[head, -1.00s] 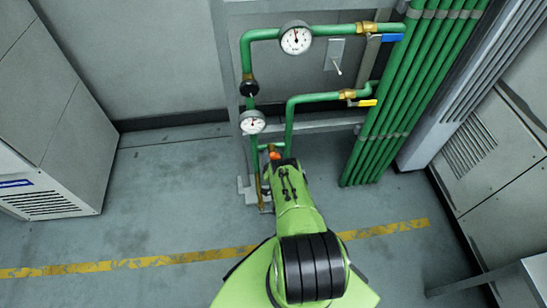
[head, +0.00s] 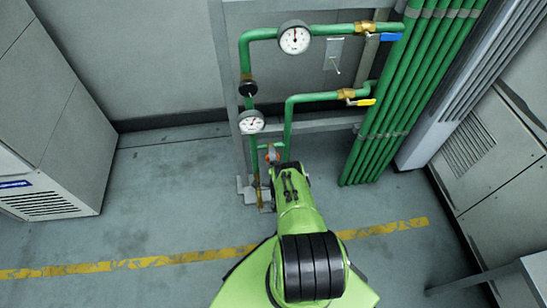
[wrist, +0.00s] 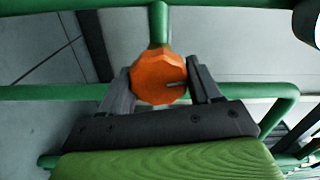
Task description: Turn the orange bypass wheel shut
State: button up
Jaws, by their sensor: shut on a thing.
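The orange bypass wheel (wrist: 158,78) is a faceted knob with a short pale mark on its face, pointing right in the wrist view. Behind it a green pipe (wrist: 158,25) runs up. My gripper (wrist: 160,85) has one finger on each side of the wheel and is shut on it.
Two round gauges, an upper one (head: 295,37) and a lower one (head: 251,122), sit on the pipes. A blue-handled valve (head: 392,38) and a yellow-handled valve (head: 366,102) are at right. A grey cabinet (head: 50,120) stands at left; the floor between is clear.

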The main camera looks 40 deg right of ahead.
jog(key=shift+m, duration=0.9)
jog(key=shift+f, duration=0.1)
jog(key=o, duration=1)
